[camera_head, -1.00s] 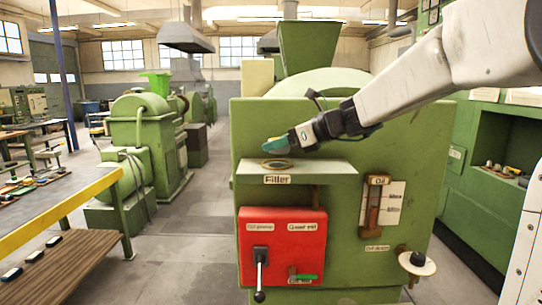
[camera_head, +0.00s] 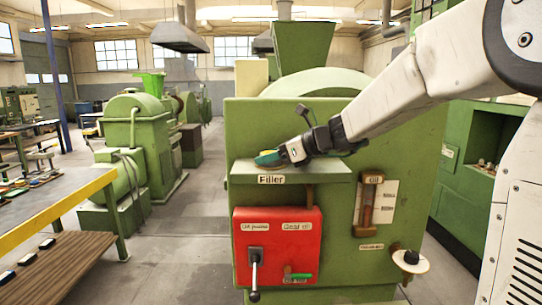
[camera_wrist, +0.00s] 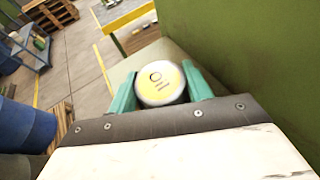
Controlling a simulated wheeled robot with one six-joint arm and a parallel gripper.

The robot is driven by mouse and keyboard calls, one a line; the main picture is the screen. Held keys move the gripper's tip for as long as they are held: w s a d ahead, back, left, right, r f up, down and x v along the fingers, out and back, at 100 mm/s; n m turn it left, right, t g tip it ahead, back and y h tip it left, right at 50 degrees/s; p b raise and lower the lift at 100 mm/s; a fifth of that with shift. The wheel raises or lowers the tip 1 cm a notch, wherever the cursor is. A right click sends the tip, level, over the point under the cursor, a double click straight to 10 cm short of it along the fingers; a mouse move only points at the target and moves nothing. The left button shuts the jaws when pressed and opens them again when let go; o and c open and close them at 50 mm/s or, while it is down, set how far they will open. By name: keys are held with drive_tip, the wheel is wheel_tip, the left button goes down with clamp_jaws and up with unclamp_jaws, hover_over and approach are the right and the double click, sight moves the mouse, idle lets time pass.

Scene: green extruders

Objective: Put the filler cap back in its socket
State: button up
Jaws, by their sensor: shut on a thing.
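The filler cap (camera_wrist: 161,83) is a round cap with a grey rim and a yellow label on top. In the wrist view it sits between the two teal fingers of my gripper (camera_wrist: 163,88), which are shut on it. In the head view my gripper (camera_head: 269,158) is low over the green shelf (camera_head: 325,171) labelled Filler.
Below the shelf is a red control panel (camera_head: 278,247) with a lever. An oil gauge (camera_head: 373,205) is to its right, with a round white disc (camera_head: 411,261) lower down. A workbench (camera_head: 65,205) with a yellow edge stands left. The floor between is clear.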

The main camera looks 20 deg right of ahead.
drive_tip(key=shift+s+f, duration=0.1)
drive_tip(key=shift+f, duration=0.55)
drive_tip(key=o, duration=1.1)
drive_tip(key=shift+f, duration=0.15)
drive_tip(key=shift+o, duration=0.2)
drive_tip(key=shift+r, duration=0.35)
drive_tip(key=v, duration=0.8)
drive_tip(key=r+v, duration=0.1)
drive_tip(key=v, duration=0.3)
drive_tip(key=shift+r, duration=0.1)
drive_tip(key=s+a+f+n+g+h, duration=0.2)
drive_tip(key=s+a+f+n+g, duration=0.15)
drive_tip(key=s+a+n, duration=0.35)
drive_tip(key=s+a+f+n+g+h, duration=0.1)
drive_tip(key=s+a+f+n+g, duration=0.1)
drive_tip(key=s+f+n, duration=0.45)
drive_tip(key=s+d+f+n+g+h, duration=0.1)
drive_tip(key=s+d+f+n+h, duration=0.1)
drive_tip(key=s+n, duration=0.4)
drive_tip(key=s+d+f+n+g+h, duration=0.1)
drive_tip(key=s+d+f+n+h, duration=0.1)
drive_tip(key=s+f+n+h, duration=0.2)
drive_tip(key=s+n, duration=0.3)
drive_tip(key=s, duration=0.3)
drive_tip(key=shift+s+f+g+h, duration=0.3)
drive_tip(key=shift+s+g+h, duration=0.05)
drive_tip(key=shift+h, duration=0.05)
